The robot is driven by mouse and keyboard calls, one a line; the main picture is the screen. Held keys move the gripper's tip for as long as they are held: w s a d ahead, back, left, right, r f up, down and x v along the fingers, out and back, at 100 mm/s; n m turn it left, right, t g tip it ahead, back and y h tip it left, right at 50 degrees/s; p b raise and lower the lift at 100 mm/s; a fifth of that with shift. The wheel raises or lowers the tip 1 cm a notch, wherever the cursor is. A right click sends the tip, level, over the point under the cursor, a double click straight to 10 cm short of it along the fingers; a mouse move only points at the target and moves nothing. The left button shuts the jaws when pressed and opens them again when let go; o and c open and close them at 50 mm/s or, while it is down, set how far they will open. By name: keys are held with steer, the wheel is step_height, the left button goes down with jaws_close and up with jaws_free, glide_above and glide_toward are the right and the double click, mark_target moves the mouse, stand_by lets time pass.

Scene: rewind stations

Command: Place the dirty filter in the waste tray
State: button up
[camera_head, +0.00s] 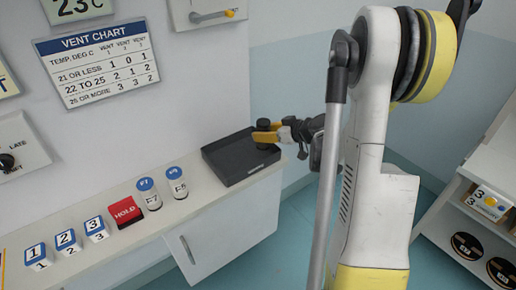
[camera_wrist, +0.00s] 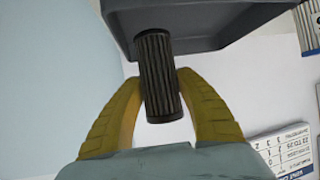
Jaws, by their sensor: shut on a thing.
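The dirty filter (camera_wrist: 158,75) is a dark, ribbed cylinder held between the two yellow fingers of my gripper (camera_wrist: 160,92) in the wrist view. In the head view the filter (camera_head: 263,124) is small and dark, roughly upright, with the yellow fingers of my gripper (camera_head: 268,134) across it. The waste tray (camera_head: 222,160) is a dark grey, shallow tray at the right end of the counter. The filter is over the tray's far right part; whether it touches the floor cannot be told. In the wrist view the tray (camera_wrist: 225,28) is at the top, partly behind the filter.
On the counter (camera_head: 205,195) left of the tray stand two blue-capped containers (camera_head: 176,183), a red HOLD block (camera_head: 125,212) and several numbered blocks (camera_head: 66,241). A wall is behind, with a vent chart (camera_head: 98,63). A shelf unit (camera_head: 480,200) stands at the right.

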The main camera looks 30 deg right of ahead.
mark_target(259, 143)
steer(key=shift+w+a+f, duration=0.5)
steer(key=shift+w, duration=0.15)
steer(key=shift+f+b, duration=1.2)
steer(key=shift+f, duration=0.75)
steer(key=shift+f, duration=0.2)
steer(key=o, duration=1.2)
steer(key=shift+r, duration=0.1)
